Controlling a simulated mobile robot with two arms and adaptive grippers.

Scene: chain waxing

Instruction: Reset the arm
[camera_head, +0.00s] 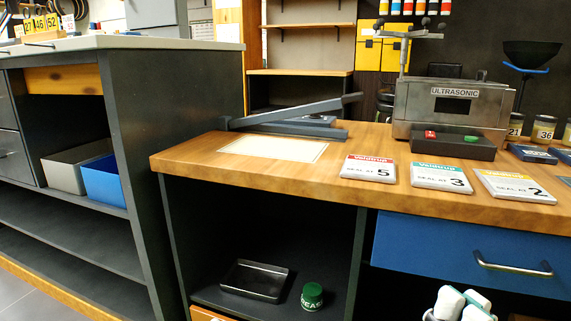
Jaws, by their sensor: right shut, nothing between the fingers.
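Only part of my right gripper (460,306) shows, as pale rounded parts at the bottom edge, in front of the blue drawer and low beside the open shelf. It is shut and holds nothing. My left gripper is out of view. The wooden workbench (240,172) stands ahead, above the right gripper. On it are a grey lever tool (300,115) with a long handle, a steel ultrasonic cleaner (455,104), and a pale sheet (272,148).
Three packets, numbered 5 (368,168), 3 (441,177) and 2 (514,186), lie near the bench's front edge. The blue drawer (450,245) is closed. A metal tray (254,281) and green-lidded tin (312,296) sit on the lower shelf. A dark cabinet (170,130) stands left.

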